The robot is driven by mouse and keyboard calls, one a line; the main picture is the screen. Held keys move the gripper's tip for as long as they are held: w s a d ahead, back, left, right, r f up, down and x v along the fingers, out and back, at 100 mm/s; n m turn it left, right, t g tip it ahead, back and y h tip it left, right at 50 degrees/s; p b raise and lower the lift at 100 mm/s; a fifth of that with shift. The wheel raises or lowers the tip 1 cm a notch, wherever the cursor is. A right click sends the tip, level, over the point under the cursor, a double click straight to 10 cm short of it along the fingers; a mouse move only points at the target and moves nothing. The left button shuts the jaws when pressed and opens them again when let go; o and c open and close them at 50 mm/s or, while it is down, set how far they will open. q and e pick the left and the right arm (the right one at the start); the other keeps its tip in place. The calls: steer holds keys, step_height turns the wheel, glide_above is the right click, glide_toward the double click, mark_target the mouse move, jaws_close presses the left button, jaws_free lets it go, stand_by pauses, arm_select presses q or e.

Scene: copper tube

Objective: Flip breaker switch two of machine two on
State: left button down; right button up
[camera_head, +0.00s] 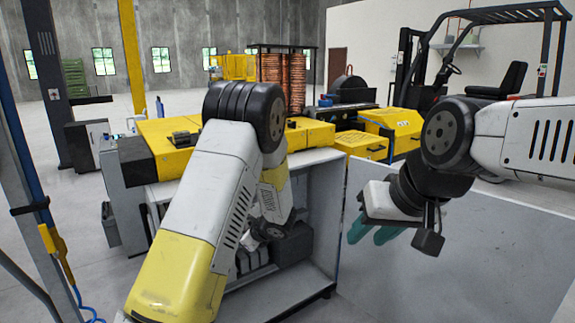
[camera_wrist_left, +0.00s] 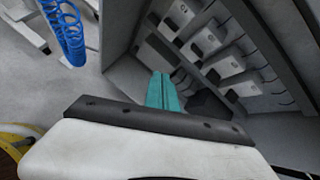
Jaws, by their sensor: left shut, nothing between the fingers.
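The open grey cabinet (camera_head: 318,215) of a machine stands in front of me. Several pale breaker blocks (camera_head: 250,260) sit in a row inside it, partly hidden by my left arm. In the left wrist view the breaker blocks (camera_wrist_left: 205,42) run diagonally at the upper right, with dark parts beside them. My left gripper (camera_wrist_left: 160,88) is shut and empty, its teal fingers pointing toward the row, apparently short of it. Contact, switch numbers and switch positions cannot be made out. My right gripper (camera_head: 374,231) hangs in front of the cabinet door, its teal fingers apart and empty.
The pale cabinet door (camera_head: 450,255) stands open at the right. Yellow machine covers (camera_head: 165,138) lie above the cabinet. A blue coiled cable (camera_wrist_left: 70,35) hangs at the upper left of the left wrist view. A forklift (camera_head: 485,60) stands behind at the right.

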arm_select(q)
steer(key=s+a+r+n+g+h, duration=0.1)
steer(key=s+a+r+n+g, duration=0.15)
steer(key=s+r+n, duration=0.45)
steer(key=s+a+r+n+g+h, duration=0.1)
steer(key=s+a+r+n+h, duration=0.1)
steer(key=s+a+r+n, duration=0.45)
steer(key=s+d+r+n+t+h, duration=0.1)
steer(key=s+d+r+n+h, duration=0.2)
steer(key=s+r, duration=0.3)
steer(key=s+d+r+n+t+h, duration=0.1)
steer(key=s+d+r+n+h, duration=0.2)
steer(key=s, duration=1)
steer(key=d+r+n, duration=0.2)
steer(key=d+r, duration=0.1)
steer(key=shift+s+d+r+n+t, duration=0.15)
steer(key=shift+s+d+n+t, duration=0.05)
steer(key=shift+n+t, duration=0.15)
